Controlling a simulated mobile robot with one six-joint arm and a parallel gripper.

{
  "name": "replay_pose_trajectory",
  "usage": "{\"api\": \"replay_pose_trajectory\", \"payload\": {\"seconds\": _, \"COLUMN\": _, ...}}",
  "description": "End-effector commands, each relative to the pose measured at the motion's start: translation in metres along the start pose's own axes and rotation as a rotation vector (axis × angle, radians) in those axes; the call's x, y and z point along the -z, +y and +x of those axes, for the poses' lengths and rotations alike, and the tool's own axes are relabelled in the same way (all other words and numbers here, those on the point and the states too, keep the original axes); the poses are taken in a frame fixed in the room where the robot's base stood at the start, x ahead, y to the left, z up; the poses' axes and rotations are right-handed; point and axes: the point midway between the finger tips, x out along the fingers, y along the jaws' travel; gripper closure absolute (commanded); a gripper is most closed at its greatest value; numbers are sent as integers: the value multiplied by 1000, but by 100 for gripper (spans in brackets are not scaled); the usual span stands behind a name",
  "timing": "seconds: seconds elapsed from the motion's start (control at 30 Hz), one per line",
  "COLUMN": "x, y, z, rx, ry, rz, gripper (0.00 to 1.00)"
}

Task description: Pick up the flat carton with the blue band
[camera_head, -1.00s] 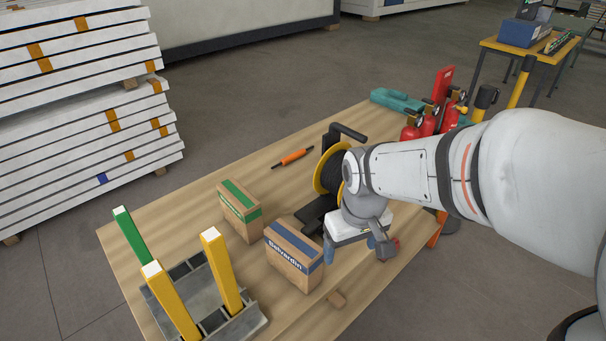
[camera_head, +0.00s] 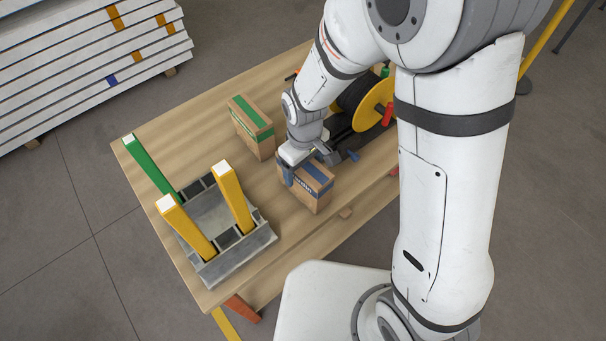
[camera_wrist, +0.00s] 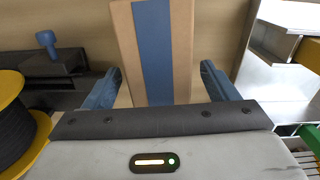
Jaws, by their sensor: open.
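The brown carton with the blue band (camera_head: 313,195) stands on the wooden table, partly hidden by my gripper in the head view. In the wrist view the carton (camera_wrist: 123,40) shows its blue band running lengthwise down the picture. My gripper (camera_wrist: 160,85) is open, with one blue finger on each side of the carton's near end. Gaps show between the carton and both fingers. In the head view my gripper (camera_head: 308,170) is over the carton's upper part. How far the fingers reach down its sides cannot be told.
A carton with a green band (camera_head: 250,128) stands behind and left. A grey holder (camera_head: 240,262) with yellow and green posts is at the front left. A yellow cable reel (camera_head: 375,102) on a black base stands close to the right. Bare table lies between the cartons and the holder.

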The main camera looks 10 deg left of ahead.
Motion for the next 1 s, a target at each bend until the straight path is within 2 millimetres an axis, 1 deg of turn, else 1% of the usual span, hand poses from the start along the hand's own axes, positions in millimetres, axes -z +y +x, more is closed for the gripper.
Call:
{"api": "replay_pose_trajectory", "payload": {"seconds": 0.03, "x": 0, "y": 0, "z": 5, "rx": 1, "ry": -3, "rz": -1, "gripper": 20}}
{"api": "replay_pose_trajectory", "payload": {"seconds": 0.13, "x": 0, "y": 0, "z": 12, "rx": 0, "ry": -1, "rz": -1, "gripper": 20}}
{"api": "replay_pose_trajectory", "payload": {"seconds": 0.37, "x": 0, "y": -1, "z": 14, "rx": 0, "ry": 1, "rz": -2, "gripper": 20}}
{"api": "replay_pose_trajectory", "payload": {"seconds": 0.4, "x": 0, "y": -1, "z": 13, "rx": 0, "ry": 1, "rz": -2, "gripper": 22}}
{"api": "replay_pose_trajectory", "payload": {"seconds": 1.0, "x": 1, "y": -1, "z": 13, "rx": 0, "ry": 1, "rz": -3, "gripper": 71}}
